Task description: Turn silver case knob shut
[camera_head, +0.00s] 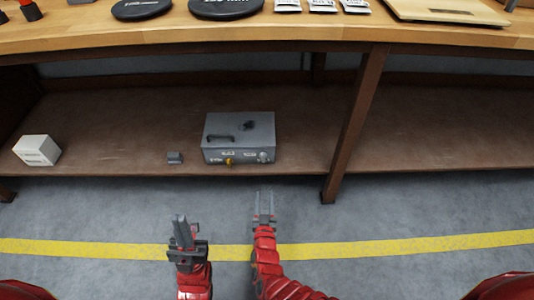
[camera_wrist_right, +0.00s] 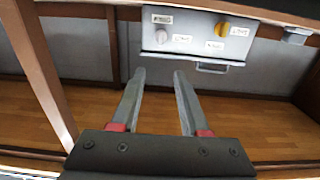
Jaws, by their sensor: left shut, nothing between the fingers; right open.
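A grey case (camera_head: 225,125) sits on the lower shelf, with a dark handle and a dark knob on top. Its front carries a silver knob (camera_head: 263,157) on the right and a yellow knob (camera_head: 229,162) to the left. The right wrist view looks upside down; there the silver knob (camera_wrist_right: 161,37) is left of the yellow knob (camera_wrist_right: 222,29). My right gripper (camera_head: 265,197) is open and empty, in front of the shelf, apart from the case and roughly lined up with the silver knob. My left gripper (camera_head: 181,220) is shut and empty, farther left and nearer me.
A small grey block (camera_head: 175,158) lies left of the case on the shelf (camera_head: 110,125). A white box (camera_head: 37,150) stands at the far left. A brown table leg (camera_head: 352,125) rises right of the case. The worktop (camera_head: 300,33) overhangs the shelf. The floor in front is clear.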

